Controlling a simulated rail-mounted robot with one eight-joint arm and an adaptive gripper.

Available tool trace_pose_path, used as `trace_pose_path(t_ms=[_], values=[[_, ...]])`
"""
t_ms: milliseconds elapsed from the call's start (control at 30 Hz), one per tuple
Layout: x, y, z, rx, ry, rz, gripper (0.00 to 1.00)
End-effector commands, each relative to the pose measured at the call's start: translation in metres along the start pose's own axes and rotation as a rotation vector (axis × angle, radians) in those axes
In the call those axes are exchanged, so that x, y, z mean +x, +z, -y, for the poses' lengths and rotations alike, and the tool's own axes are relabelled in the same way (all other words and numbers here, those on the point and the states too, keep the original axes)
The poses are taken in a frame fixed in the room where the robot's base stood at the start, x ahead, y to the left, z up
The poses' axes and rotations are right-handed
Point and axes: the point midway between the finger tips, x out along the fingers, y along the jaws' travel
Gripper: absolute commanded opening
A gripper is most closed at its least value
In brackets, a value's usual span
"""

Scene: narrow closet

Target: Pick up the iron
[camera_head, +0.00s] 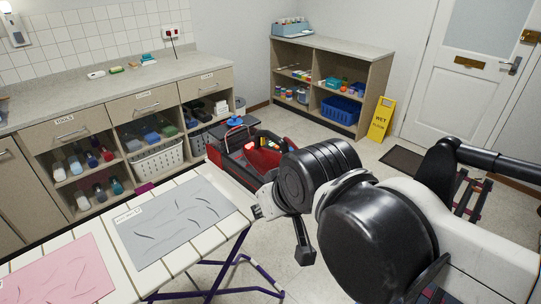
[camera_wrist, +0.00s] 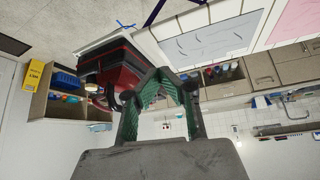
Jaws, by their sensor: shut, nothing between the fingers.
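I cannot pick out an iron with certainty in either view. My gripper (camera_wrist: 167,73) shows in the wrist view with its green-padded fingers meeting at the tips and nothing between them. In the head view my dark arm links hide most of the gripper, above the floor right of the slatted table (camera_head: 190,258). A dark object with a bluish top (camera_head: 236,122) is at the back of the red cart (camera_head: 228,165); it is too small to name.
A long counter (camera_head: 110,90) with drawers and open shelves runs along the left wall. A low shelf unit (camera_head: 335,50) holds a blue basket (camera_head: 340,109). A yellow wet-floor sign (camera_head: 381,119) stands near the white door (camera_head: 480,75). Grey and pink sheets lie on the table.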

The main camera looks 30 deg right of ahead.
Motion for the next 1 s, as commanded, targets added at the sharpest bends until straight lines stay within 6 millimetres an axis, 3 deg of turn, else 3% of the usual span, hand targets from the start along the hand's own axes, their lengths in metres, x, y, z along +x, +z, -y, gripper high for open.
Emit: trace_pose_path(t_ms=[100,400,733,867,1000], values=[[0.000,0.000,0.000,0.000,0.000,0.000,0.01],[0.000,0.000,0.000,0.000,0.000,0.000,0.41],[-0.002,-0.006,-0.001,-0.005,0.003,0.008,0.42],[-0.007,-0.029,-0.007,-0.025,0.016,0.040,0.42],[-0.012,-0.066,-0.017,-0.064,0.039,0.099,0.42]])
